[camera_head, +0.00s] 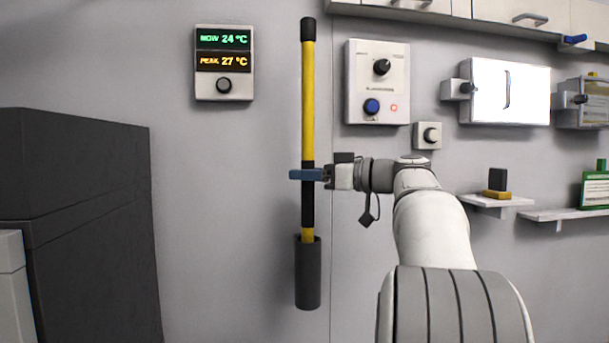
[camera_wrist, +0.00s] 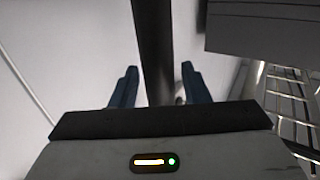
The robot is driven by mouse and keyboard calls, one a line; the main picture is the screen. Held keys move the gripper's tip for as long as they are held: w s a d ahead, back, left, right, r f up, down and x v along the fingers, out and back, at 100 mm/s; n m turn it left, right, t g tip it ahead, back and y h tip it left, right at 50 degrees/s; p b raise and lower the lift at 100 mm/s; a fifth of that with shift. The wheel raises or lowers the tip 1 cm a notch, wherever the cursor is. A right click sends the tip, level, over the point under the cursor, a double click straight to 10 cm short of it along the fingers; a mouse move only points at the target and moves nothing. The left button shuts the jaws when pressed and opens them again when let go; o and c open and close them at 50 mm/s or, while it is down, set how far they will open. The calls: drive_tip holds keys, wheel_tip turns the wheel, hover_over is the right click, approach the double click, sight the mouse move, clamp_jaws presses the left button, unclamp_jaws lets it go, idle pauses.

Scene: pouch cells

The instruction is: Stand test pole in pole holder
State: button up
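The test pole (camera_head: 308,100) is yellow with a black top end and a black grip band. It stands upright against the wall, its lower end inside the dark tubular pole holder (camera_head: 308,275). The holder hides that lower end. My gripper (camera_head: 308,174) is at the black band, with a blue finger across the front of the pole. In the wrist view the dark pole (camera_wrist: 153,45) passes between the two blue fingers of my gripper (camera_wrist: 158,85). Light gaps show between the pole and both fingers, so my gripper looks open around it.
A temperature display (camera_head: 224,62) hangs left of the pole, and a control panel (camera_head: 377,82) with knobs hangs right of it. A dark cabinet (camera_head: 85,220) stands at the left. Small shelves (camera_head: 497,201) are at the right. The wall beside the holder is clear.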

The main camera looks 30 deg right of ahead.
drive_tip(key=shift+o, duration=0.8)
drive_tip(key=v, duration=0.7)
drive_tip(key=shift+s+d, duration=0.25)
drive_tip(key=shift+s+f, duration=0.1)
